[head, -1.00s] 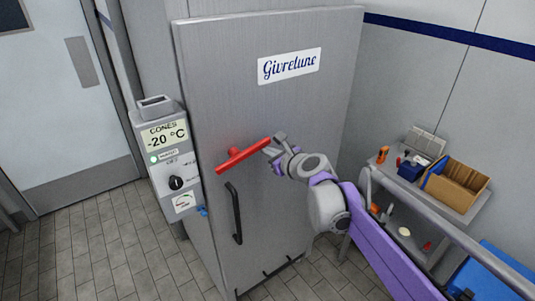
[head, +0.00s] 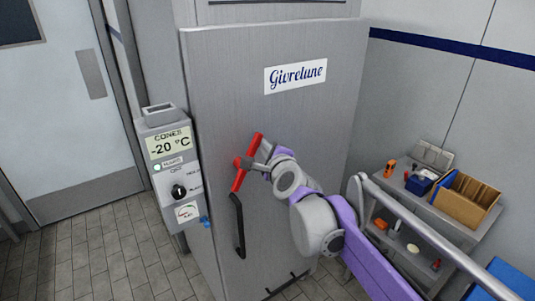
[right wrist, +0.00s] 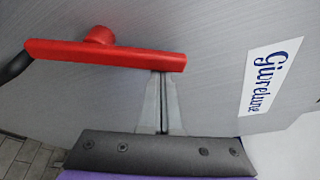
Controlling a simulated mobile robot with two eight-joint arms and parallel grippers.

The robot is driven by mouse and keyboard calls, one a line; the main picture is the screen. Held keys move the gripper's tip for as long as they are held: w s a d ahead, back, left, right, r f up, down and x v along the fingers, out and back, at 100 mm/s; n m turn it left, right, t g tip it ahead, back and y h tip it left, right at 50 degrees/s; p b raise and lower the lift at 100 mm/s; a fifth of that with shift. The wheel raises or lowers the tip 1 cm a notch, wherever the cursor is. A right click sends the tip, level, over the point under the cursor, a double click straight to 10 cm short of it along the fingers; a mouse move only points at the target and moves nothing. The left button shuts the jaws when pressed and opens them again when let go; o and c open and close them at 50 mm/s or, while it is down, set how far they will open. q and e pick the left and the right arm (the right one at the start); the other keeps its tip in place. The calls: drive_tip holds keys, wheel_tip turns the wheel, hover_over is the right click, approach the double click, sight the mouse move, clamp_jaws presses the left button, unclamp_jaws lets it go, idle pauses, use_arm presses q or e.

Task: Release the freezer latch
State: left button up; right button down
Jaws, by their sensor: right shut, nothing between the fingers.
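The red latch bar (head: 240,178) is on the grey freezer door (head: 215,90), above the black door handle (head: 239,228). It stands steeply tilted, its upper end leaning right. My right gripper (head: 256,165) is at the bar's right side, fingers together. In the right wrist view the bar (right wrist: 75,51) lies across the picture with its round pivot (right wrist: 99,36) behind it. The closed fingertips (right wrist: 161,76) meet the bar's edge near its right end, with nothing seen between them. Whether they press on it is hard to tell. My left gripper is out of view.
A control box (head: 172,180) reading -20 °C stands left of the freezer, beside a pale door (head: 60,110). A shelf unit (head: 478,225) at the right bears a cardboard box (head: 465,200) and small items. The tiled floor (head: 120,255) at front left is clear.

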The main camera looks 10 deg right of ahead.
drive_tip(key=shift+s+a+r+n+t+b, duration=0.1)
drive_tip(key=shift+a+r+n+t+b, duration=0.25)
drive_tip(key=shift+a+n+b, duration=0.35)
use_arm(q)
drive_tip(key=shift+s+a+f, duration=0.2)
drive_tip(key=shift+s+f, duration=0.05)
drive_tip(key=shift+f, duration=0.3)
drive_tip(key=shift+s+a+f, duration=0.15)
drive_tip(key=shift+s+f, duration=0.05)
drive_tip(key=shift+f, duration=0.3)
use_arm(e)
drive_tip(key=shift+s+a+r+n+t, duration=0.15)
drive_tip(key=shift+a+r+n+t, duration=0.1)
drive_tip(key=shift+n, duration=0.3)
drive_tip(key=shift+s+a+r+n+t, duration=0.1)
drive_tip(key=shift+a+n, duration=0.1)
drive_tip(key=shift+n, duration=0.35)
